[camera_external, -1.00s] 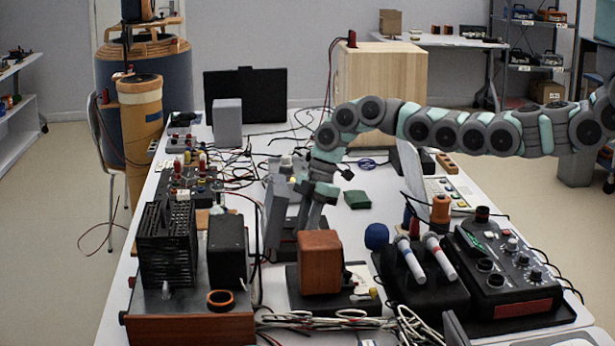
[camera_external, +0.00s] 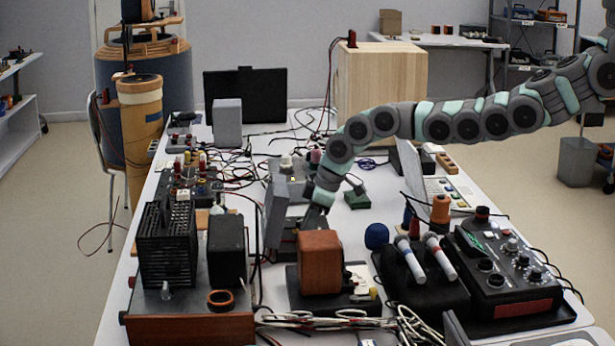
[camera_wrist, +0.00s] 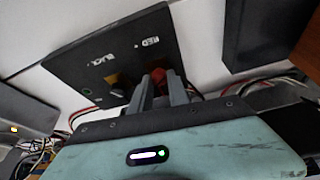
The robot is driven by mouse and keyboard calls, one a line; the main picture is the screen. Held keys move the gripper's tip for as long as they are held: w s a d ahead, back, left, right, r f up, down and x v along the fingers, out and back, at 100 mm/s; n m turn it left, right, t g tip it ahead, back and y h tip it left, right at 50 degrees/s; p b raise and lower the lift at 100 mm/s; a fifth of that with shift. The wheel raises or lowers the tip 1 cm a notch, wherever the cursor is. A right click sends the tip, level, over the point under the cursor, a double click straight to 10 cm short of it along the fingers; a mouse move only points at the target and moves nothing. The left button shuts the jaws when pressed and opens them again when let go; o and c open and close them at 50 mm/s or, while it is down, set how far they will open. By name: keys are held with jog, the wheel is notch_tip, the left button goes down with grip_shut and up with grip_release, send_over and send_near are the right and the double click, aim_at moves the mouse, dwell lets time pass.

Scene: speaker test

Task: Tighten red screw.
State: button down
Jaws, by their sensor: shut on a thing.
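The red screw (camera_wrist: 158,76) shows in the wrist view on a dark panel (camera_wrist: 80,62), near a white printed label that seems to read "RED". My gripper (camera_wrist: 160,88) is shut on the red screw, with one grey finger on each side of it. A yellowish-brown screw (camera_wrist: 118,86) stands to its left, near the word "BLACK". In the external view my gripper (camera_external: 312,218) points down behind the orange-brown block, and the screw itself cannot be made out there.
The orange-brown block (camera_external: 320,262) stands just in front of my gripper. An upright grey panel (camera_external: 275,205) is close on its left. A small green block (camera_external: 357,198) lies to the right. Loose cables (camera_external: 330,320) run along the front. A dark box (camera_wrist: 262,35) is at the wrist view's upper right.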

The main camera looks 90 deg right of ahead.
jog(key=m, duration=0.1)
jog(key=m+h+p, duration=0.1)
jog(key=m, duration=0.1)
jog(key=shift+w+a+r+m, duration=0.1)
jog(key=shift+a+m, duration=0.1)
jog(key=shift+m, duration=0.1)
jog(key=shift+f+m+g+h, duration=0.2)
jog(key=shift+m+g+h, duration=0.3)
jog(key=shift+m, duration=0.6)
jog(key=shift+m+h+b, duration=0.4)
jog(key=shift+m+b, duration=0.3)
jog(key=shift+m, duration=0.1)
jog(key=c, duration=1.3)
grip_release()
jog(key=shift+o, duration=0.2)
jog(key=shift+r, duration=0.2)
